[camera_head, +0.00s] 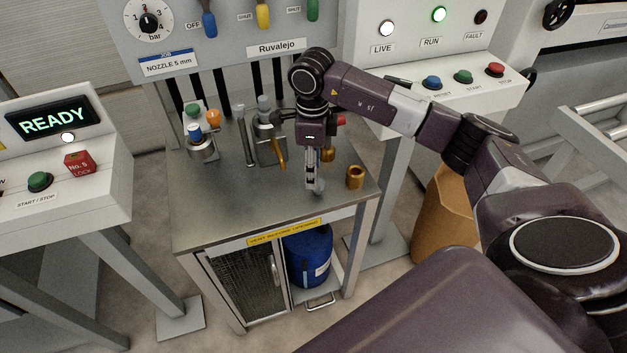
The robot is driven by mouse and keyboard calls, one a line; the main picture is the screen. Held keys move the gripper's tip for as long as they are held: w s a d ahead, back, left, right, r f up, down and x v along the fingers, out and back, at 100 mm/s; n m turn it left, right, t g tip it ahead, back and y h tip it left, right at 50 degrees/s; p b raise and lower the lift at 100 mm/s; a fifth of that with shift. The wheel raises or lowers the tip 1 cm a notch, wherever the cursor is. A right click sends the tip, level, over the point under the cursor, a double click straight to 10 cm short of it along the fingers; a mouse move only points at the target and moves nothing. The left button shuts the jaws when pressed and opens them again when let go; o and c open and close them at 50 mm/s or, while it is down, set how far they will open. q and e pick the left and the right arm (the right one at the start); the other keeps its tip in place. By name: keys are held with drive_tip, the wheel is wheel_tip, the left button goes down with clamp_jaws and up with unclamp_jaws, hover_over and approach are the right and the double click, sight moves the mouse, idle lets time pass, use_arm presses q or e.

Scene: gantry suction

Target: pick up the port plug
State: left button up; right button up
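My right gripper (314,188) comes in from the right and points straight down over the front right part of the steel bench top (220,208). I see its fingers nearly edge-on, so whether they are open or shut does not show. A short brass cylinder (355,177) with a dark hollow top stands upright just right of the fingers, apart from them. Another brass piece (328,154) is partly hidden behind the gripper. I cannot tell for sure which brass piece is the port plug. My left gripper is not in view.
A metal fitting with a brass handle (279,153) and an upright rod (244,137) stand left of the gripper. A holder with coloured caps (201,146) is at the back left. The bench's front left is clear. A blue canister (309,257) sits below.

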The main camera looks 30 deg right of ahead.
sight(318, 187)
drive_tip(key=f, duration=0.1)
drive_tip(key=f+p, duration=0.1)
drive_tip(key=f, duration=0.1)
drive_tip(key=shift+s+d+p, duration=0.2)
drive_tip(key=shift+d+p, duration=0.05)
drive_tip(key=shift+p, duration=0.05)
wheel_tip(318, 187, down, 2)
drive_tip(key=shift+w+f, duration=0.15)
drive_tip(key=shift+f, duration=0.35)
drive_tip(key=c, duration=0.4)
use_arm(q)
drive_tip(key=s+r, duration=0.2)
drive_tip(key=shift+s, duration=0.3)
use_arm(e)
clamp_jaws()
drive_tip(key=shift+r, duration=0.1)
